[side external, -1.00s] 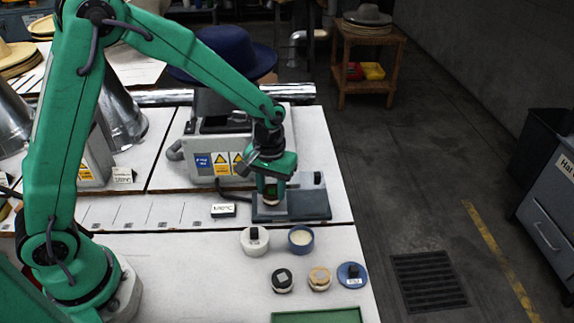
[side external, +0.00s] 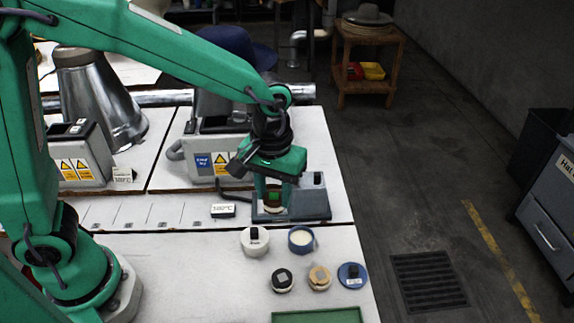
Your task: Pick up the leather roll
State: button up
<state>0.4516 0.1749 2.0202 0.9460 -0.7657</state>
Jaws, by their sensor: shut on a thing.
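My gripper (side external: 273,205) is at the grey stand (side external: 306,204) near the right edge of the bench. Its fingers are shut around a small round piece with a green square (side external: 274,196) and a pale lower rim. The fingers hide much of this piece, and I cannot tell whether it is the leather roll or whether it touches the stand. A tan roll (side external: 319,278) with a grey square on top and a dark roll (side external: 282,281) with a light square on top stand apart from my gripper, on the front of the bench.
A green tray (side external: 318,316) is at the front. A grey machine (side external: 217,155) stands close behind my gripper.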

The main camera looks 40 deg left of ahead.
jog(key=shift+s+d+r, duration=0.2)
jog(key=shift+s+d, duration=0.05)
jog(key=shift+s, duration=0.05)
dwell(0.5)
jog(key=s+d+f, duration=0.2)
jog(key=s+d, duration=0.1)
jog(key=d, duration=0.7)
jog(key=n, duration=0.1)
send_over(320, 322)
jog(key=s+d, duration=0.1)
jog(key=s, duration=0.1)
jog(key=shift+w+f, duration=0.15)
jog(key=shift+f, duration=2.9)
jog(key=shift+f, duration=0.1)
jog(key=shift+f, duration=1.9)
jog(key=shift+f, duration=0.1)
